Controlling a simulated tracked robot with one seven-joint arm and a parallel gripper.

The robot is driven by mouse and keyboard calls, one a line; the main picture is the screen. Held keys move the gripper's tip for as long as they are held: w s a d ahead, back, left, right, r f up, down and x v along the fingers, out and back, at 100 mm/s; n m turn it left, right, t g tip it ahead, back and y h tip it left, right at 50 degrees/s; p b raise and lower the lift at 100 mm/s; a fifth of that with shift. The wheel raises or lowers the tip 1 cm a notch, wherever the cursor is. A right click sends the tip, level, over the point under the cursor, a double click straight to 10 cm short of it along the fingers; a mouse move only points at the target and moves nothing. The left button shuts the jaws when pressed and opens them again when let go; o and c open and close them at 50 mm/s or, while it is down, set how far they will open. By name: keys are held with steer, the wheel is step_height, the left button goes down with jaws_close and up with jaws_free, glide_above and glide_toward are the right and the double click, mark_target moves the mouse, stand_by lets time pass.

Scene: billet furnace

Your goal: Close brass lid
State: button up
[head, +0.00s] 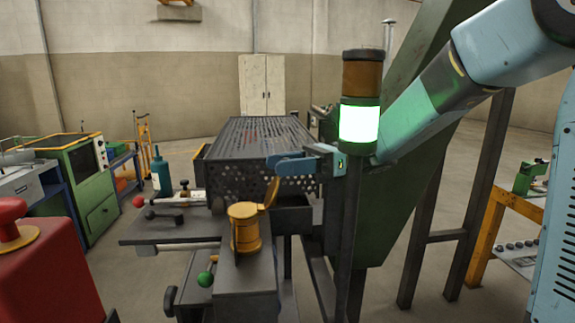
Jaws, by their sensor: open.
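A brass pot (246,232) stands on the dark metal bench, left of centre in the head view. Its brass lid (271,192) stands up and open at the pot's right rim. My gripper (280,165) reaches in from the right, above and slightly right of the lid, with its blue fingers pointing left. It is open and holds nothing that I can see.
The signal lamp (361,120) on its post stands close right of the gripper. A perforated dark machine cover (262,135) lies behind it. Levers with a green knob (205,279) and a red knob (138,201) sit left of the pot.

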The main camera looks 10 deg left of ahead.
jaws_close()
stand_by(0.5)
